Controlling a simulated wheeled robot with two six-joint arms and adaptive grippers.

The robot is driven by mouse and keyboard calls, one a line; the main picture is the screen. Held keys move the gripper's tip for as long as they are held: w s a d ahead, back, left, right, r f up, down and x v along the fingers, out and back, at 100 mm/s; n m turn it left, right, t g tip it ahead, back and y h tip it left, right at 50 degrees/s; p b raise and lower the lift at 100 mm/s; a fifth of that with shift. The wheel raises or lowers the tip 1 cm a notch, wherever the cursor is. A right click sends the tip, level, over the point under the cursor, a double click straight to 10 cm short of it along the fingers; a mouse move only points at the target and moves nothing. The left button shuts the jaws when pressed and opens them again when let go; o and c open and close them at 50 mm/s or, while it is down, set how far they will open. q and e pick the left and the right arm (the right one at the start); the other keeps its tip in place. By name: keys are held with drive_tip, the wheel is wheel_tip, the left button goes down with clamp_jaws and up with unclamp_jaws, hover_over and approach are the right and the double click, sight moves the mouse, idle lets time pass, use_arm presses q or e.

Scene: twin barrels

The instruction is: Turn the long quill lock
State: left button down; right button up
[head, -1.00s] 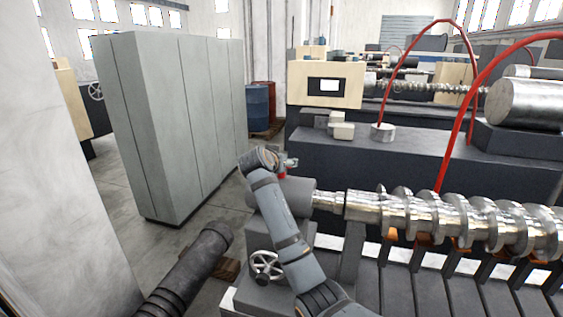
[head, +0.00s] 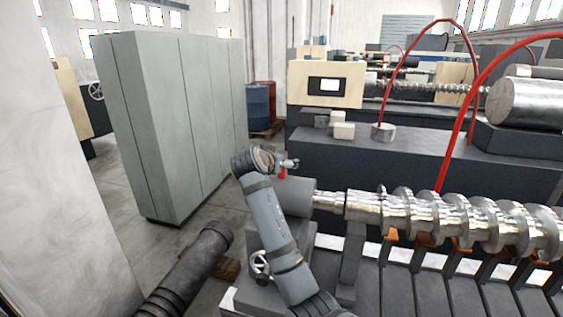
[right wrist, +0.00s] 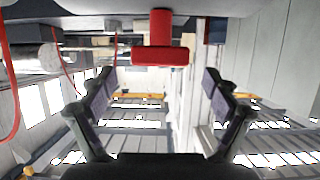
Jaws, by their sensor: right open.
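A red T-shaped handle, likely the long quill lock (right wrist: 163,53), shows at the top middle of the right wrist view, with its crossbar level. In the head view only a small red piece of it (head: 283,174) shows above the grey tailstock cylinder (head: 298,192). My right gripper (right wrist: 158,80) is open and empty. Its two fingers stand apart, left and right of the handle's line in the picture, and the crossbar appears beyond the fingertips. In the head view the right gripper (head: 289,163) is small, just above the red piece. My left gripper is not in view.
A spoked handwheel (head: 260,265) sits low on the tailstock, partly behind my right arm. A shiny screw (head: 400,212) extends right from the tailstock. A dark cylinder (head: 190,270) lies at lower left. A tall grey cabinet (head: 170,120) stands behind, with bare floor between.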

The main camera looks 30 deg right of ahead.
drive_tip(key=v, duration=0.8)
drive_tip(key=shift+a+f, duration=0.1)
